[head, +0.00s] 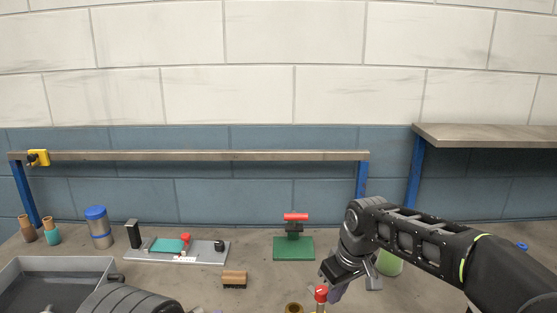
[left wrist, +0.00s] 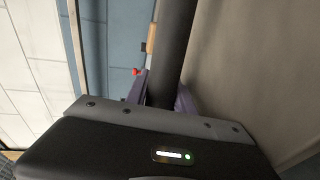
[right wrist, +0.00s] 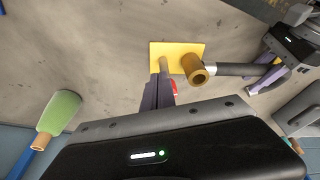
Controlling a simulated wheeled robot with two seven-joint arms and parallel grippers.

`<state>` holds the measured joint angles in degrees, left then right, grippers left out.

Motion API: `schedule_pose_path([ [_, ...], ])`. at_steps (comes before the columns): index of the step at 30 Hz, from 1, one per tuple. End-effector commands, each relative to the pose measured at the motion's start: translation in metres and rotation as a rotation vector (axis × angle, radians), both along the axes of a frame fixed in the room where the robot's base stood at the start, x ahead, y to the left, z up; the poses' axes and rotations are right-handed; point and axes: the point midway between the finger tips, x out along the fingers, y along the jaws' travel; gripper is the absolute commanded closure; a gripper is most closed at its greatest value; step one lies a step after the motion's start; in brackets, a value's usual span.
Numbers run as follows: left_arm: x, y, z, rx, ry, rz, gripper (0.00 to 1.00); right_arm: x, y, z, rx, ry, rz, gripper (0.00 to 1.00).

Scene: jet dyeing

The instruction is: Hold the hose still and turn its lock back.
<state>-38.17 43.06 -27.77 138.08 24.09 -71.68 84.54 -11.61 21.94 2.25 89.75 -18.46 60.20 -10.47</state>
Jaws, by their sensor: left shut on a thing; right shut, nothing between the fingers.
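The hose (left wrist: 175,50) is a thick black tube between the purple fingers of my left gripper (left wrist: 162,95), which is shut on it. The right wrist view shows the hose (right wrist: 232,70) running from my left gripper (right wrist: 268,74) to a brass coupling (right wrist: 195,68) by a yellow plate (right wrist: 185,47). I cannot make out which part is the lock. A brass stem with a red cap (head: 321,294) stands beside the coupling (head: 293,308). My right gripper (right wrist: 157,92) is shut and empty beside the stem, its fingers partly covering the red part; whether they touch is unclear.
A green stand with a red top (head: 294,247) and a wooden-handled brush (head: 234,278) stand behind the coupling. A grey board with small parts (head: 170,257) and a grey tray (head: 60,265) lie left. A pale green bottle (right wrist: 58,112) is close to my right gripper.

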Motion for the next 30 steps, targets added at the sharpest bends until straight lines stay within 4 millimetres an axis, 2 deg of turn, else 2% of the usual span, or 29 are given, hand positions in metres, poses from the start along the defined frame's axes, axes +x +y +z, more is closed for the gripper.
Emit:
schedule_pose_path([
  [14,0.0,0.0,-0.001,0.003,0.003,-0.001,1.0,-0.002,-0.002,0.003,0.001,-0.001,0.0,1.0],
  [27,0.0,0.0,-0.001,0.003,0.003,0.0,1.0,-0.002,-0.002,0.052,0.001,-0.002,0.001,1.0],
  [30,0.0,0.0,-0.001,0.003,0.003,0.0,1.0,-0.002,-0.002,0.059,0.001,0.0,0.001,1.0],
])
